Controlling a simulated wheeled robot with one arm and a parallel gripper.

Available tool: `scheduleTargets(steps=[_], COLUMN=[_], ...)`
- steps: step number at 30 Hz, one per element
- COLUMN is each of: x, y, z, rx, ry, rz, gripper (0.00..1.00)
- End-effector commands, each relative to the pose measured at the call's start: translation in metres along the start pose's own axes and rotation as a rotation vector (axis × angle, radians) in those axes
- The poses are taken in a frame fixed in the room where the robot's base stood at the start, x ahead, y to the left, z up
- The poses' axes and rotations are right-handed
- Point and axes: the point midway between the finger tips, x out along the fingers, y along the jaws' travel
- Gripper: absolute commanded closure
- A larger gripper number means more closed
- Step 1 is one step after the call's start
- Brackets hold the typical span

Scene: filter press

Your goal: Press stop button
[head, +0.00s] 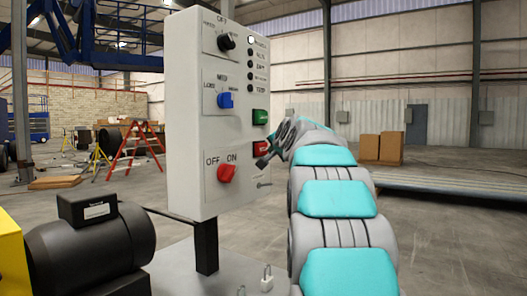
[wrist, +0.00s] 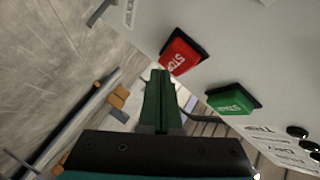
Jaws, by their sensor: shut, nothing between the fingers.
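The red stop button (head: 260,148) is on the front of the grey control panel (head: 190,120), below the green start button (head: 260,117). In the wrist view the stop button (wrist: 181,52) is labelled STOP, and the green start button (wrist: 234,98) is to its lower right.
The panel also carries a red OFF/ON switch (head: 227,173), a blue knob (head: 225,100), a black knob (head: 227,42) and several small lamps. A black motor (head: 90,245) stands at the lower left. The floor to the right is open.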

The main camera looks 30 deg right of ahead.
Motion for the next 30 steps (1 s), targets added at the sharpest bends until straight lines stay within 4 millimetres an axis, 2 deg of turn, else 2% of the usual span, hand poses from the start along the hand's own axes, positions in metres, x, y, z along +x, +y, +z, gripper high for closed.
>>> scheduleTargets(steps=[8, 21, 30], x=[-0.007, -0.034, -0.035], y=[0.006, 0.025, 0.026], z=[-0.005, -0.024, -0.025], rx=[0.001, 0.002, 0.000], ry=[0.000, 0.000, 0.000], rz=[0.000, 0.000, 0.000], gripper=[1.00, 1.00, 1.00])
